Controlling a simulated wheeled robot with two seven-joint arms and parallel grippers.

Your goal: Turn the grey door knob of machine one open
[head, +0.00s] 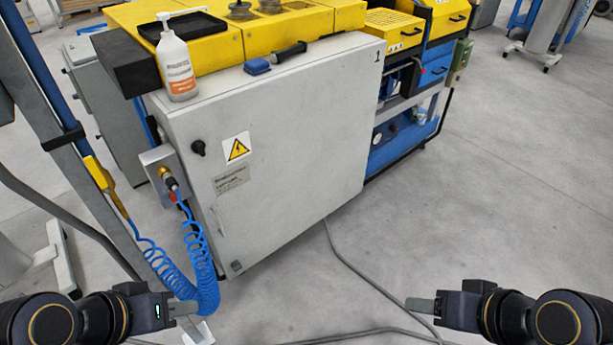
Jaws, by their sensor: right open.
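Machine one is a pale grey cabinet (300,140) with a "1" at its top right corner. Its door is shut. A small dark knob (198,147) sits at the upper left of the door, left of a yellow warning triangle (236,148). My right gripper (420,304) is open and empty at the bottom right, over the floor, away from the cabinet.
A coiled blue air hose (200,265) hangs from a small box (165,175) left of the door, close to my left gripper. A cable (365,275) crosses the otherwise clear floor.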

